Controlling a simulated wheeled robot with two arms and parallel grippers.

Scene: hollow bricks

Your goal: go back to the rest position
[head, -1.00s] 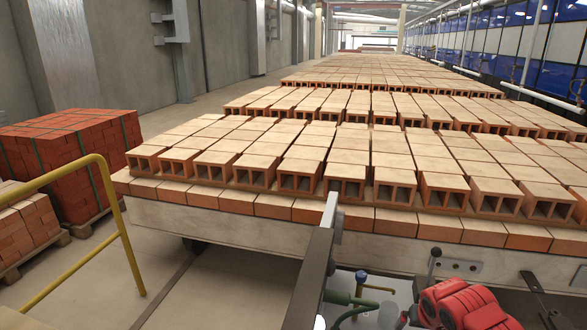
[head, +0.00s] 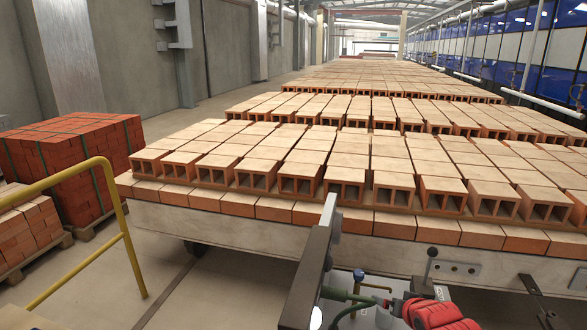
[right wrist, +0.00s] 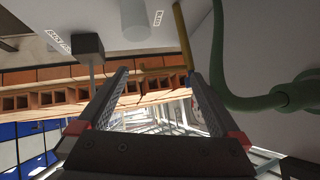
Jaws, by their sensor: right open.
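My right gripper (right wrist: 157,76) shows in the right wrist view with its two fingers spread wide and nothing between them. Beyond the fingers, a row of hollow bricks (right wrist: 60,97) appears upside down. In the head view a red rounded part (head: 440,314) at the bottom edge, right of centre, looks like part of my right arm. My left gripper is not in view. Hollow orange bricks (head: 300,180) stand in long rows on the pale bed (head: 240,228), apart from the red part.
A yellow rail (head: 65,178) and strapped red brick stacks (head: 75,160) stand at the left. A dark upright plate (head: 308,280) and green hose (head: 345,296) are at the front. The hose also passes close right of the gripper (right wrist: 260,101).

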